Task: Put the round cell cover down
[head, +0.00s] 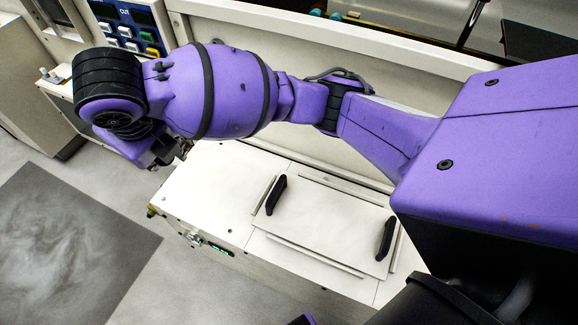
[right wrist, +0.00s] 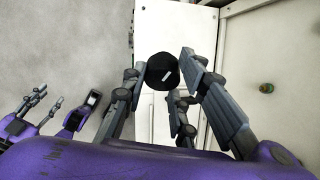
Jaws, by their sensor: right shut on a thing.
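The round cell cover (right wrist: 160,65) shows in the right wrist view as a black disc with a small white mark. My right gripper (right wrist: 165,80) has its grey fingers on either side of it and is shut on it. The cover's height above what lies below cannot be told. In the head view my right arm hides the cover and most of that gripper. Grey fingers of my left gripper (right wrist: 30,108) show at the left of the right wrist view, and their opening is unclear.
A white cabinet top (head: 205,190) lies below my right arm. It carries a flat panel (head: 328,225) with two black handles, (head: 276,195) being the left one. A button console (head: 130,28) stands at the upper left. A dark mat (head: 70,255) lies on the floor.

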